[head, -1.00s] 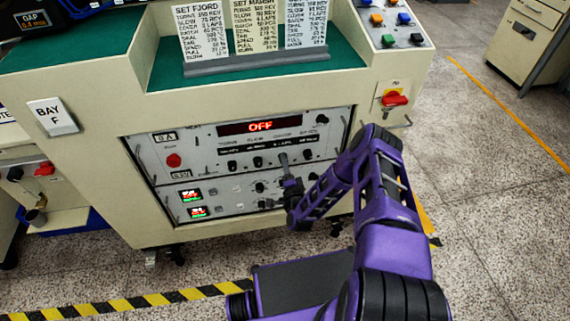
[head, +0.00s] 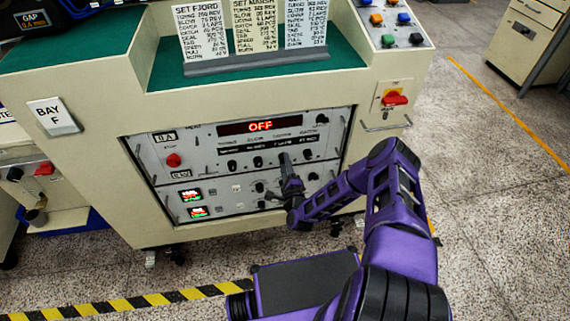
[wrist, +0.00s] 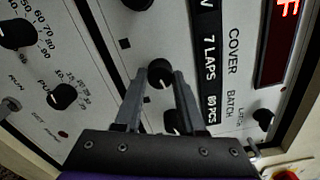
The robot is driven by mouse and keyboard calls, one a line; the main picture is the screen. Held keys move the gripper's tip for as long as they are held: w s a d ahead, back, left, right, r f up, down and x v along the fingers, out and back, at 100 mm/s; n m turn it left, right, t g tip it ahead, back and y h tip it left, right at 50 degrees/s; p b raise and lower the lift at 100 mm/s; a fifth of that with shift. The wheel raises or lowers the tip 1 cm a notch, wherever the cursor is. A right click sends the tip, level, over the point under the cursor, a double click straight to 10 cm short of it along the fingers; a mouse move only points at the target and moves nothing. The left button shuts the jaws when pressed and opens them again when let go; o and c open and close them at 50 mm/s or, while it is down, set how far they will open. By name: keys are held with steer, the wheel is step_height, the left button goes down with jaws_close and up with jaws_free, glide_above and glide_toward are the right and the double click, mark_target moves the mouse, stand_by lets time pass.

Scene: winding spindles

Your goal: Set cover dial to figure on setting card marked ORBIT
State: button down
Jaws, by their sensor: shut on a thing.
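The cover dial (wrist: 160,72) is a round black knob on the grey panel. In the wrist view it sits between the fingertips of my gripper (wrist: 159,77), which is shut on it. The window beside the word COVER reads 7 LAPS (wrist: 210,60). In the head view my gripper (head: 285,164) reaches the third knob in the row, which it largely hides. The setting cards stand on the green top: SET FJORD (head: 202,32), SET MARSH (head: 255,28) and a third card (head: 306,25) whose heading is cut off. No card headed ORBIT is readable.
The batch knob (wrist: 172,121) is close beside my right finger. A red display (head: 260,126) reads OFF above the row of knobs. A red stop button (head: 173,160) is at the left, and a red switch (head: 395,99) is right of the panel.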

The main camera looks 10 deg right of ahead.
stand_by(0.3)
steer(key=c, duration=0.5)
jaws_free()
steer(key=s+p, duration=0.1)
steer(key=s, duration=1.6)
steer(key=shift+s+p, duration=0.2)
steer(key=shift+p, duration=0.15)
